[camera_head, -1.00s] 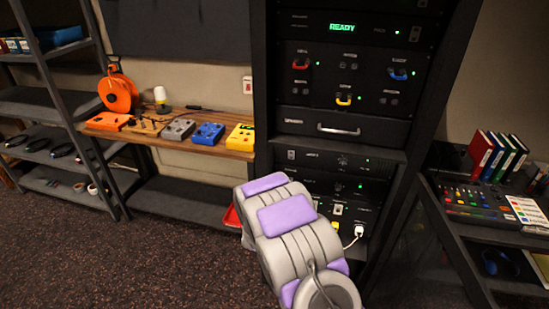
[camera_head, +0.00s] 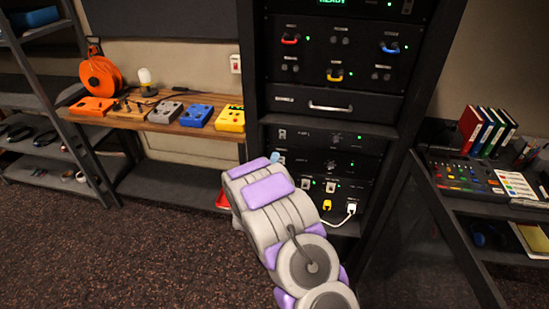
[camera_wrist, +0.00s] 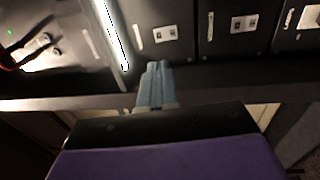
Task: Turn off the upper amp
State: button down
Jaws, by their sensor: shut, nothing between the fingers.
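The upper amp (camera_head: 325,138) is a black panel in the rack, below the drawer. It has a small switch (camera_head: 283,133) at its left, a round knob (camera_head: 337,138) and a lit green light at its right. The lower amp (camera_head: 335,163) is just below, its left end partly behind my arm and gripper. My gripper (camera_head: 275,157) shows as a small blue-grey tip at the rack's left side, below the upper amp's switch. In the wrist view my gripper (camera_wrist: 155,85) is shut and empty, in front of dark panels. Contact cannot be told.
A drawer with a metal handle (camera_head: 331,107) sits above the amps. A white plug and cable (camera_head: 350,210) and a yellow plug (camera_head: 327,205) are below. A wooden shelf (camera_head: 165,124) with coloured boxes is left; a mixer (camera_head: 468,175) is right. Carpet lies open at front left.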

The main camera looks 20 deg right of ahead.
aim_at(283, 133)
jog(key=b+x, duration=0.3)
jog(key=x, duration=0.9)
jog(key=shift+s+d, duration=0.1)
jog(key=shift+s, duration=0.05)
